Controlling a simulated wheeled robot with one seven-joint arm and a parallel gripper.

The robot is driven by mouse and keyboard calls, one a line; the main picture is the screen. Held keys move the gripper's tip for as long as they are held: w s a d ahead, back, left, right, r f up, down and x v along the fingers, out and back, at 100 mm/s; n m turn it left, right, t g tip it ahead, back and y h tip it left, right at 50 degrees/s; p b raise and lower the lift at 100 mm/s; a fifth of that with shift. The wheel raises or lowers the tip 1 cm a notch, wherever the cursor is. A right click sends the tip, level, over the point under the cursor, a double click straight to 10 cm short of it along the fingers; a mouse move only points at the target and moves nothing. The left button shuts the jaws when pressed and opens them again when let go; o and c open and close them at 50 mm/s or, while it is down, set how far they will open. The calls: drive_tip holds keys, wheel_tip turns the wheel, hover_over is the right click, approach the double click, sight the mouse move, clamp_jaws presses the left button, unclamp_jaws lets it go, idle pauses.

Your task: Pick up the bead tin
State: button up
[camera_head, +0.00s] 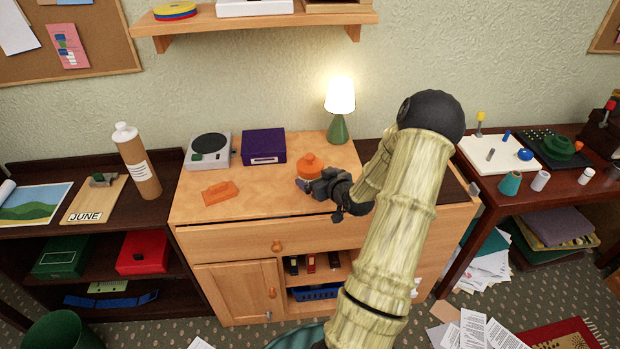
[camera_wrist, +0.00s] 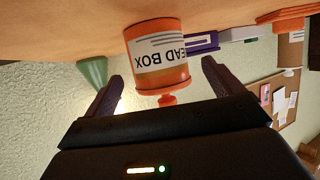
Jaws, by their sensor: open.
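The bead tin (camera_head: 310,166) is an orange round tin with a knobbed lid, standing on the light wooden cabinet top (camera_head: 265,207). In the wrist view the tin (camera_wrist: 157,54) appears upside down, with a white label reading "EAD BOX" in part. My gripper (camera_head: 306,184) is at the tin's near side in the head view and hides its lower part. In the wrist view my gripper (camera_wrist: 160,76) is open, with one dark finger on each side of the tin. Gaps show between the fingers and the tin.
An orange block-like item (camera_head: 219,192) lies left of the tin. A purple box (camera_head: 264,146), a grey disc player (camera_head: 210,149) and a lit lamp with a green base (camera_head: 339,128) stand behind.

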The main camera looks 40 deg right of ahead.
drive_tip(key=shift+w, duration=0.1)
drive_tip(key=x, duration=0.5)
drive_tip(key=shift+w+d+r+p, duration=0.1)
drive_tip(key=shift+r+p, duration=0.15)
drive_tip(key=shift+p, duration=0.15)
drive_tip(key=c, duration=1.3)
